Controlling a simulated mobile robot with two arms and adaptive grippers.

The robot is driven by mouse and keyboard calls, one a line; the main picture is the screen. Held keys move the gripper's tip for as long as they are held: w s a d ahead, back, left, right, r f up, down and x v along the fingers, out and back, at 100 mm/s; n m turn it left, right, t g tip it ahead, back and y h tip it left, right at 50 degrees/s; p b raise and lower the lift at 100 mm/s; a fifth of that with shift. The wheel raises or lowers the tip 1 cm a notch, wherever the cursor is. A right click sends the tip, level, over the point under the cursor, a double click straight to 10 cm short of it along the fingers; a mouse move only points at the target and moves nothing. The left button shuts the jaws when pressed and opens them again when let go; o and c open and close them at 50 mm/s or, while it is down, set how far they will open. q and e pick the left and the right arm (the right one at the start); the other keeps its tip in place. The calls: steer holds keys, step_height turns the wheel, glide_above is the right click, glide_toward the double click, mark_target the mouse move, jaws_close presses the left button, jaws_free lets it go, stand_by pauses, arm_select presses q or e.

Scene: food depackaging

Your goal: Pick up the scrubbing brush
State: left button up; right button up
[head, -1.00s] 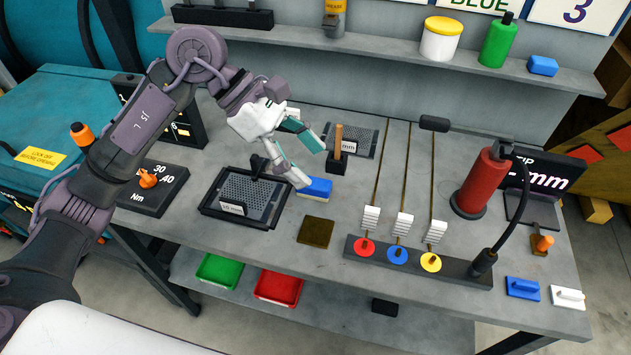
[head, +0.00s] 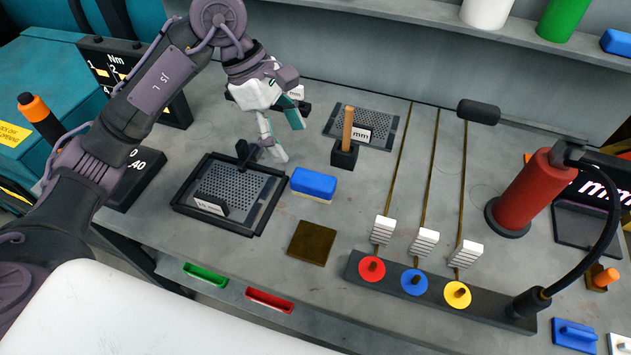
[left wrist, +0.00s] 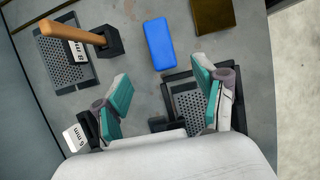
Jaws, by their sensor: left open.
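The scrubbing brush (head: 314,182) is a blue block with a pale underside, lying on the grey bench right of a black-framed tray. In the left wrist view the brush (left wrist: 159,43) shows as a blue rectangle ahead of the fingertips, roughly between their lines. My left gripper (head: 286,139) is open and empty, with teal finger pads; in the head view it appears up and left of the brush, apart from it. The open fingers also show in the left wrist view (left wrist: 163,83). My right gripper is in neither view.
The black-framed tray (head: 178,196) holds a perforated plate. A wooden handle (head: 348,128) stands in a black block behind the brush. A brown square (head: 312,243) lies in front. Rods with white stacks and a red cylinder (head: 530,190) stand at right.

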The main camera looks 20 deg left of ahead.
mark_target(312, 178)
arm_select(q)
steer(key=x, duration=0.3)
steer(key=p+x, duration=0.1)
steer(key=x, duration=0.1)
steer(key=shift+s+d+f, duration=0.15)
steer(key=shift+s+d, duration=0.05)
steer(key=shift+s, duration=0.15)
steer(key=shift+w+d+f, duration=0.1)
steer(key=shift+f, duration=0.15)
steer(key=p+x, duration=0.1)
steer(key=x, duration=0.1)
steer(key=p+x, duration=0.1)
steer(key=x, duration=0.1)
steer(key=shift+w+d, duration=0.1)
steer(key=shift+d, duration=0.15)
steer(key=shift+d+f, duration=0.15)
steer(key=shift+f, duration=0.4)
steer(key=c, duration=1.3)
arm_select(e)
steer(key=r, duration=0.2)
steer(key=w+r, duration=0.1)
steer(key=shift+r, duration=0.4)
